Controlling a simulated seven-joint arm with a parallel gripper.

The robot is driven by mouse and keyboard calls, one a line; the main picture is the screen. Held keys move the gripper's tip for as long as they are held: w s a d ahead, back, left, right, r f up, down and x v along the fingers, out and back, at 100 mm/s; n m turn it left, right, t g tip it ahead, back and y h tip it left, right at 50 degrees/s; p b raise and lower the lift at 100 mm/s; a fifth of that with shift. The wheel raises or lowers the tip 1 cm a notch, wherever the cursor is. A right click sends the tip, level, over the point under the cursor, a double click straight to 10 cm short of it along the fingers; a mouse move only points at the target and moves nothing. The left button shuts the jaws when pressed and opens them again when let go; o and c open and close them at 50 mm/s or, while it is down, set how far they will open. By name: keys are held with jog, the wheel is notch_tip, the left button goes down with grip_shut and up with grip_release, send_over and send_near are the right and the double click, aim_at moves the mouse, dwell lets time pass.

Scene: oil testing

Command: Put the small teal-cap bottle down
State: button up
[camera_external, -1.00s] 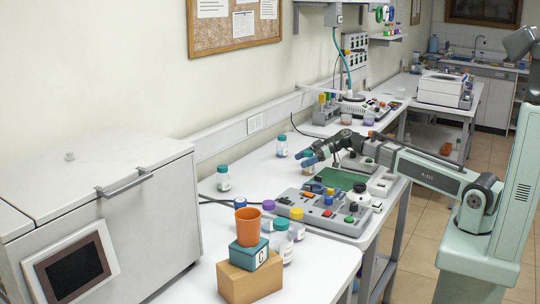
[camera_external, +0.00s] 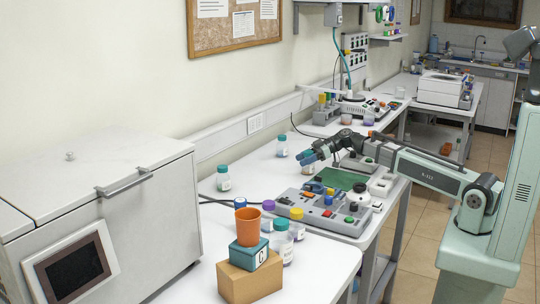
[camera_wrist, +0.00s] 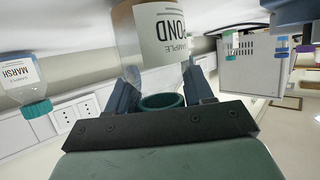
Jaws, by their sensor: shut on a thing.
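My gripper (camera_external: 309,160) is over the middle of the white bench, behind the grey control panel, its blue fingers pointing left. In the wrist view the two fingers (camera_wrist: 160,95) are shut around the teal cap (camera_wrist: 161,102) of a clear bottle (camera_wrist: 128,50) with a white label reading "POND". That view is upside down; the bottle appears upright, its body beyond the cap. Another teal-cap bottle labelled "MARSH" (camera_wrist: 22,82) stands apart at the left of the wrist view.
Teal-cap bottles stand near the wall (camera_external: 282,146) and beside the white oven (camera_external: 223,180). The control panel (camera_external: 325,212) and green mat (camera_external: 342,179) lie close to my gripper. An orange cup (camera_external: 248,228) tops stacked boxes in front. Bench between the wall bottles is clear.

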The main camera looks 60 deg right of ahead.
jog(key=shift+r, duration=0.15)
grip_shut()
jog(key=shift+r, duration=4.8)
jog(key=w+a+n+g+y, duration=0.1)
jog(key=w+a+n+g, duration=0.15)
jog(key=a, duration=0.85)
jog(key=w+a+n+g+y, duration=0.1)
jog(key=w+a, duration=0.2)
jog(key=a, duration=0.7)
jog(key=w+a+n+g+y, duration=0.1)
jog(key=w+a, duration=0.2)
jog(key=a, duration=0.8)
jog(key=s+a+n+g+y, duration=0.1)
jog(key=s+a+n+g, duration=0.15)
jog(key=a, duration=1.35)
jog(key=s+a+n+g, duration=0.2)
jog(key=a+g, duration=0.1)
jog(key=a, duration=1.3)
jog(key=shift+s+d+f, duration=0.1)
jog(key=shift+d+f, duration=0.05)
jog(key=shift+f, duration=4.55)
jog(key=shift+f, duration=0.1)
